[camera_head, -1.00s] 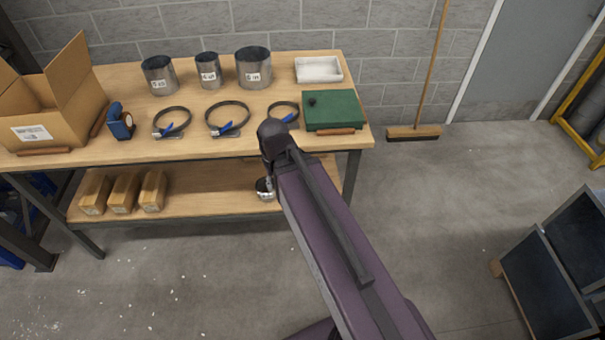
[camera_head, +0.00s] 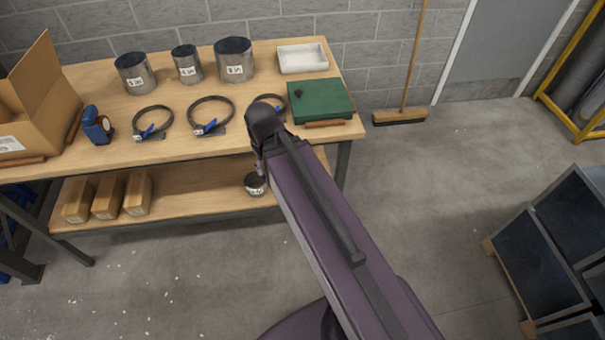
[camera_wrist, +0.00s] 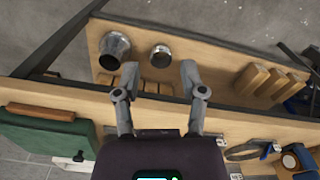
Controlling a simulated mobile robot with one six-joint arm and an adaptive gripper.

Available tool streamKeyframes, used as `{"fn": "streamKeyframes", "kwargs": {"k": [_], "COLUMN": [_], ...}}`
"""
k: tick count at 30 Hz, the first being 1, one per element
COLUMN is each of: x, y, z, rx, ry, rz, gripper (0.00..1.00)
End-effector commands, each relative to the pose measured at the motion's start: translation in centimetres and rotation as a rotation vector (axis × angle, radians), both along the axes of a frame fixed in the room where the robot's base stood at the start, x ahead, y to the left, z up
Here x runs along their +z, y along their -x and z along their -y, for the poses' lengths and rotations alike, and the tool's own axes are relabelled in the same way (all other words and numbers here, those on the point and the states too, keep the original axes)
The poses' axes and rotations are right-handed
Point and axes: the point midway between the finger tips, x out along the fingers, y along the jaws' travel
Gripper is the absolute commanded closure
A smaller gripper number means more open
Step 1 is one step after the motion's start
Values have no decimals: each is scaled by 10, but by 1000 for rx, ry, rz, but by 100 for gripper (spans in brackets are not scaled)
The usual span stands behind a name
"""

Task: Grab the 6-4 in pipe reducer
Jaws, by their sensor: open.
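Two metal reducer-like pieces stand on the lower shelf in the wrist view: a larger flared one (camera_wrist: 115,46) at left and a smaller one (camera_wrist: 161,55) right of it. I cannot read a size on either. One metal piece (camera_head: 255,184) also shows on the lower shelf in the head view, beside my arm; the other seems hidden behind the arm. My gripper (camera_wrist: 159,70) is open and empty, its fingers spread above the bench's front edge. The smaller piece appears between and beyond the fingertips, the larger beyond the left finger. Neither appears touched.
The bench top (camera_head: 185,90) overhangs the lower shelf (camera_head: 190,192). On top are labelled duct pieces (camera_head: 234,60), clamps (camera_head: 210,115), a green case (camera_head: 320,100) and a carton (camera_head: 40,95). Dark panels (camera_head: 550,255) stand at right.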

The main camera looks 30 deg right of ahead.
Motion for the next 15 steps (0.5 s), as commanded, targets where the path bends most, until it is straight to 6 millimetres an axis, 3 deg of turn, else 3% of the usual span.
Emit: {"fn": "streamKeyframes", "kwargs": {"k": [8,15], "x": [-27,-70], "y": [-12,-33], "z": [2,18], "rx": [77,244], "ry": [51,160], "rz": [16,36], "gripper": [46,46]}}
